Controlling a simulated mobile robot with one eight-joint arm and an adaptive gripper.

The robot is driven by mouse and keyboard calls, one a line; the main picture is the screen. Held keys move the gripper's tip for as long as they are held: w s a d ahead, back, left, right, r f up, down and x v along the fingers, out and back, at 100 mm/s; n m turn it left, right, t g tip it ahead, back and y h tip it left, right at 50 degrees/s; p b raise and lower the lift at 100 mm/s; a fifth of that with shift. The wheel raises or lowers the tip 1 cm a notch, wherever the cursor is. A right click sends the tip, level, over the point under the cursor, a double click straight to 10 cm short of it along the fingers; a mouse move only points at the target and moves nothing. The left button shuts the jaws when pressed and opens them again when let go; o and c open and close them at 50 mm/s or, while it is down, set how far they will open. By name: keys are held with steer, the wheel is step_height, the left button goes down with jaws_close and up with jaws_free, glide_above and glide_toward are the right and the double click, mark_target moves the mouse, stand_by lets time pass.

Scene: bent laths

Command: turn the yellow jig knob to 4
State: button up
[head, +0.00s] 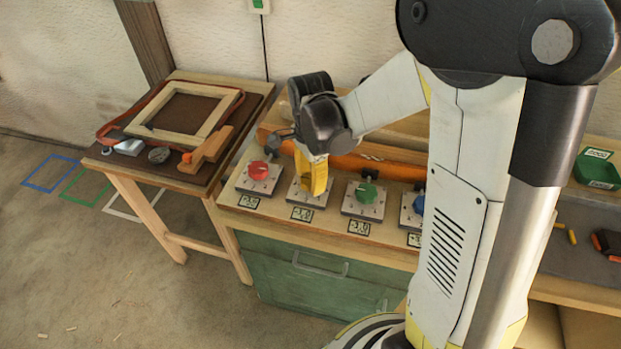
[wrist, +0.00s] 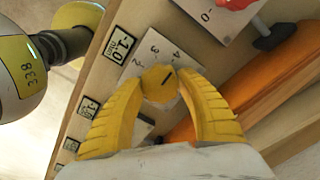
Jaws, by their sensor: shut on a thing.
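The yellow jig knob (wrist: 157,86) sits on a pale square dial plate (wrist: 150,60). In the wrist view the printed 2, 3 and 4 show beyond the knob. A short dark mark on the knob's top slants toward the upper right; I cannot tell exactly which number it points at. My gripper (wrist: 161,88) has its yellow fingers shut on the knob, one on each side. In the head view my gripper (head: 313,188) reaches down onto the second plate from the left (head: 304,199), and its fingers hide the knob.
A red knob (head: 258,170) stands to the left, a green knob (head: 366,192) and a blue knob (head: 419,204) to the right. An orange lath (head: 360,163) lies behind the plates. A side table (head: 250,87) with a wooden frame (head: 186,112) stands at left.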

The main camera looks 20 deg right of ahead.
mark_target(311, 179)
stand_by(0.3)
steer(key=o, duration=1.2)
step_height(311, 179, up, 12)
